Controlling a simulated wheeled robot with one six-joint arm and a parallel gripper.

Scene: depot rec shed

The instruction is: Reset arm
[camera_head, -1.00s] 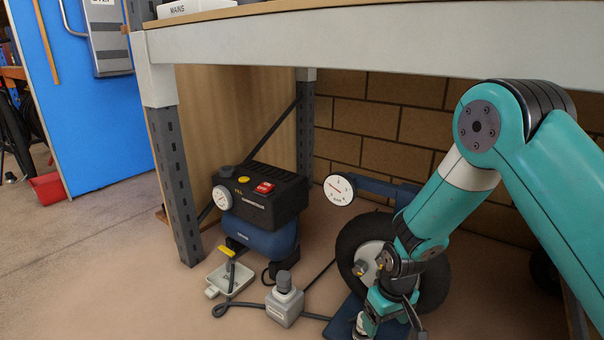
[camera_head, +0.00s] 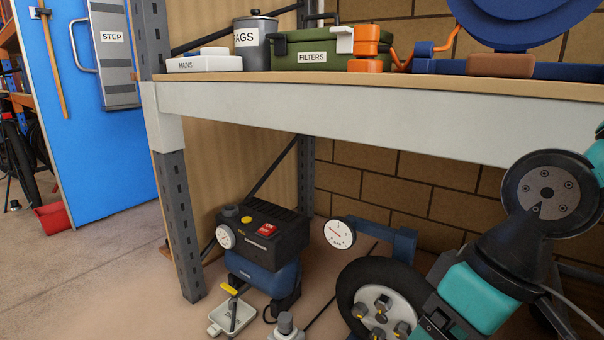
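My teal and black arm (camera_head: 478,298) comes in from the right edge, bends at a large black joint and reaches down to the bottom edge. It stands in front of the bench and partly covers a black tyred wheel (camera_head: 350,290) under it.
A bench beam (camera_head: 340,124) and its post (camera_head: 178,226) stand close by. Under the bench are a compressor (camera_head: 262,240), a drain tray (camera_head: 232,318) and a gauge (camera_head: 340,233). A green filters case (camera_head: 312,56) stands on top.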

